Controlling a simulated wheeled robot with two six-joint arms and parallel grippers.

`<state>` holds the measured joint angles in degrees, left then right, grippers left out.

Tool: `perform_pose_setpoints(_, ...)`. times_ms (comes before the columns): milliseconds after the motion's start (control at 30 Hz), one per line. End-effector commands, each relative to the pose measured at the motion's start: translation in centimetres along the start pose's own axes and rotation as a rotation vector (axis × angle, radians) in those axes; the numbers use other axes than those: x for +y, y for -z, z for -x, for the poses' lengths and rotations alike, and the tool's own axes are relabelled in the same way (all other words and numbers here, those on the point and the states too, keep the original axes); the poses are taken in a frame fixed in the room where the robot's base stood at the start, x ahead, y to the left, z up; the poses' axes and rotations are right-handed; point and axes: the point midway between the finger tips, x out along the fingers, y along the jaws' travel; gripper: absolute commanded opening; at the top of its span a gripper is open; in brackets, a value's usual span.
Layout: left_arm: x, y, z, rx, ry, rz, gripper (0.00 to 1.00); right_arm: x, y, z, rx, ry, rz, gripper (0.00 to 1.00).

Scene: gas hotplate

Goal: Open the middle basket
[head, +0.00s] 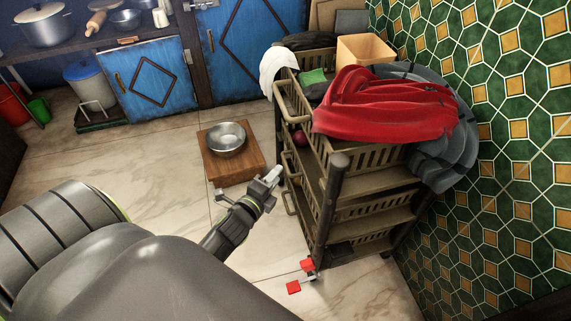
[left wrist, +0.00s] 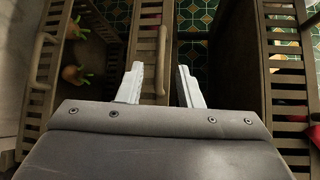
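A brown basket cart (head: 338,200) stands against the tiled wall, with baskets stacked in tiers and loop handles on their left ends. The middle basket's handle (head: 289,165) is just beside my left gripper (head: 271,178). In the left wrist view, my left gripper (left wrist: 161,88) has its two pale fingers apart, with a basket handle (left wrist: 161,60) showing between them. I cannot tell whether the fingers touch it. The middle basket looks pushed in. My right gripper is not in view.
A red cloth (head: 385,105) and grey fabric (head: 450,145) hang over the cart top. A wooden stool (head: 233,168) with a metal bowl (head: 226,138) stands left of the cart. Red pieces (head: 294,287) lie by the cart's foot.

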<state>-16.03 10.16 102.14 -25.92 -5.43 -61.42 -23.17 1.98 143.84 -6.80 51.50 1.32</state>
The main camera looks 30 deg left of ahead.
Motion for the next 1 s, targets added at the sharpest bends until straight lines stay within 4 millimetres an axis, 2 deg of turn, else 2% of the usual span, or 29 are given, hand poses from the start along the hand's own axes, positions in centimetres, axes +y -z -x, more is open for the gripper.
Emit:
perform_pose_setpoints(100,0.1,0.0,-2.5,0.001,0.003,-0.001,0.33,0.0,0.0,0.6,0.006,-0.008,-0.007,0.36)
perform_pose_setpoints(300,0.1,0.0,-5.4,0.001,0.002,-0.001,0.33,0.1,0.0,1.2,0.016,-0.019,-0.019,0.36)
perform_pose_setpoints(500,0.0,0.0,-6.5,0.000,0.001,0.000,0.33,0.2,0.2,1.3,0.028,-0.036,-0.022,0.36)
perform_pose_setpoints(767,0.0,0.0,-6.6,0.000,0.000,0.000,0.33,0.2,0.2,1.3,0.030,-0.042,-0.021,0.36)
perform_pose_setpoints(1000,0.0,0.0,-6.6,0.000,0.000,0.000,0.04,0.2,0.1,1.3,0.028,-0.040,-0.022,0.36)
